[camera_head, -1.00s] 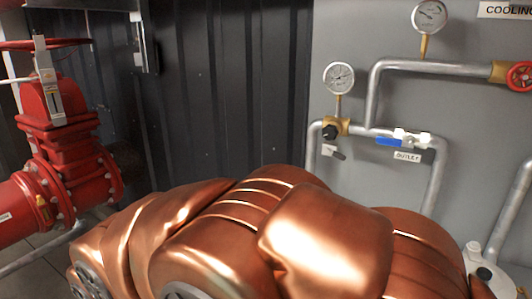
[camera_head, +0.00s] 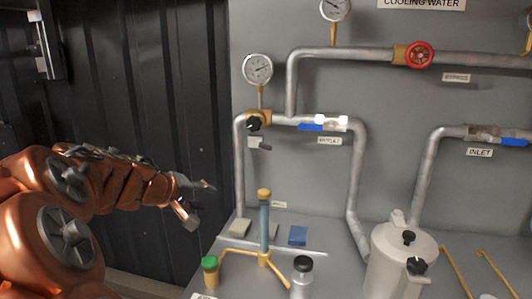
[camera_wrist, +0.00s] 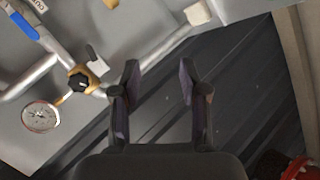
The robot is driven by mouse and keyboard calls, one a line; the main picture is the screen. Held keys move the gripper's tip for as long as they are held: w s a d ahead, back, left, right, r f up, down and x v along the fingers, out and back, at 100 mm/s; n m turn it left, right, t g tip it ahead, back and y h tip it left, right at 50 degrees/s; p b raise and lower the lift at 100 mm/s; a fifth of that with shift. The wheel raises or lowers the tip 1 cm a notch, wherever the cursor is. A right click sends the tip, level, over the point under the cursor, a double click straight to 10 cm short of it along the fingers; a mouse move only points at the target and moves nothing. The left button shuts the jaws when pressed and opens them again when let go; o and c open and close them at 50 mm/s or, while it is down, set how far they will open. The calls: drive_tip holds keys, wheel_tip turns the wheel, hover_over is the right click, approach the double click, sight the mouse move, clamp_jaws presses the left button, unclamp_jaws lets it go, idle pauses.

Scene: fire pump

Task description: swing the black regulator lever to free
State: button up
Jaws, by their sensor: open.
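The black regulator lever (camera_head: 254,123) sits on a brass regulator body (camera_head: 265,117) on the grey wall, below a round gauge (camera_head: 258,69). It shows as a small black knob. In the wrist view the black lever (camera_wrist: 78,82) is left of my gripper, on the brass fitting. My gripper (camera_head: 199,202) is open and empty, lower and to the left of the regulator in the head view. In the wrist view the two dark fingers of my gripper (camera_wrist: 159,80) are spread, with the dark wall between them. Nothing touches the lever.
Grey pipes run beside the regulator. A blue-handled valve (camera_head: 312,127) is at its right, and a red handwheel (camera_head: 419,55) is higher up. Dark corrugated wall lies left.

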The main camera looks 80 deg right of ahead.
drive_tip(key=s+d+r+g+h+b, duration=0.1)
drive_tip(key=s+d+r+h, duration=0.1)
drive_tip(key=d, duration=0.5)
drive_tip(key=s+d+r+g+h+b, duration=0.1)
drive_tip(key=s+d+r+g, duration=0.15)
drive_tip(key=d, duration=0.35)
drive_tip(key=h+b, duration=0.2)
approach(265, 147)
drive_tip(key=x, duration=0.2)
drive_tip(key=shift+n, duration=0.5)
drive_tip(key=shift+p+x, duration=0.9)
drive_tip(key=shift+x, duration=3.4)
drive_tip(key=shift+s, duration=0.1)
drive_tip(key=shift+f, duration=0.1)
clamp_jaws()
